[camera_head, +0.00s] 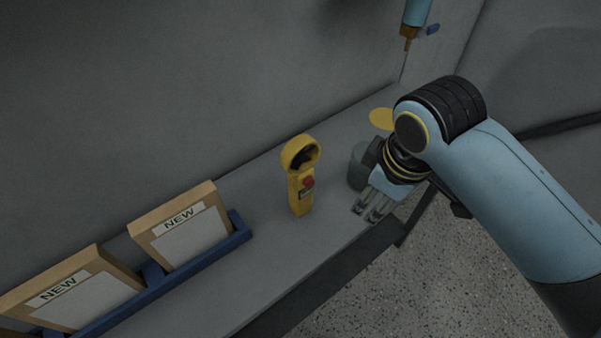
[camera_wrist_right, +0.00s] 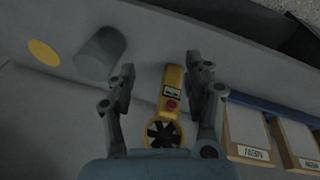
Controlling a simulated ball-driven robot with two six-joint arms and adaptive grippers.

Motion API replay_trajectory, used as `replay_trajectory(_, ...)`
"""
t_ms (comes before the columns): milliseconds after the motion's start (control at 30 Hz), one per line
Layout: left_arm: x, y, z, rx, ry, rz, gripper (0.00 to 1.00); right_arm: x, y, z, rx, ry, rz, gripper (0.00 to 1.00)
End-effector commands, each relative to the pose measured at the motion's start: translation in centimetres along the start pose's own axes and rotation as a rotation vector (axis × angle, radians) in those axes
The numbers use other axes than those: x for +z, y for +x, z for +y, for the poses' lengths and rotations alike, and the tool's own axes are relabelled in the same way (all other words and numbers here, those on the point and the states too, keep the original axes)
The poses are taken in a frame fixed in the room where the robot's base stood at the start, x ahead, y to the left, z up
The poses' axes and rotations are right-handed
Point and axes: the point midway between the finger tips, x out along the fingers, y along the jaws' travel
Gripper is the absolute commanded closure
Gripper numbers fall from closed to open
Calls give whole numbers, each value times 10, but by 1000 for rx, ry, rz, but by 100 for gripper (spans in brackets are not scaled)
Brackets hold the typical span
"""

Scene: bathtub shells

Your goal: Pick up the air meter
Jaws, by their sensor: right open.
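The air meter (camera_head: 303,190) is yellow, with a round fan ring at its top and a red button on its handle. It stands upright on the grey shelf (camera_head: 262,262) in the head view. My right gripper (camera_head: 368,213) is open and empty, to the right of the meter and apart from it. In the right wrist view the air meter (camera_wrist_right: 169,100) shows between the two open fingers of my right gripper (camera_wrist_right: 163,75), with its fan ring nearest the palm. My left gripper is not in view.
Boxes marked NEW (camera_head: 180,229) stand in a blue rack (camera_head: 238,236) left of the meter. A grey cylinder (camera_head: 357,168) stands close behind my right gripper, near a yellow disc (camera_head: 381,118). A wall runs behind the shelf. A blue tool (camera_head: 415,14) hangs at the top.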

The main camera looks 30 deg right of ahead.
Motion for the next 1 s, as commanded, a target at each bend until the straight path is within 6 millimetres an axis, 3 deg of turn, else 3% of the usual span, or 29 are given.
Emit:
replay_trajectory(33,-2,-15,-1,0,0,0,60,-13,-32,6,2,-45,9,48)
replay_trajectory(100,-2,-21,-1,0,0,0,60,-24,-50,9,-8,-133,-1,48)
replay_trajectory(167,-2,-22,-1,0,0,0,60,-33,-55,11,-18,-208,-11,48)
replay_trajectory(367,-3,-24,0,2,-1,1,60,-69,-58,14,-67,-485,-40,48)
replay_trajectory(733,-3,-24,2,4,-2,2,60,-157,-64,12,-215,-1126,-44,48)
replay_trajectory(867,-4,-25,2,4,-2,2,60,-170,-65,10,-245,-1245,-39,48)
replay_trajectory(1000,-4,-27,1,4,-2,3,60,-167,-45,7,-253,-1270,-40,48)
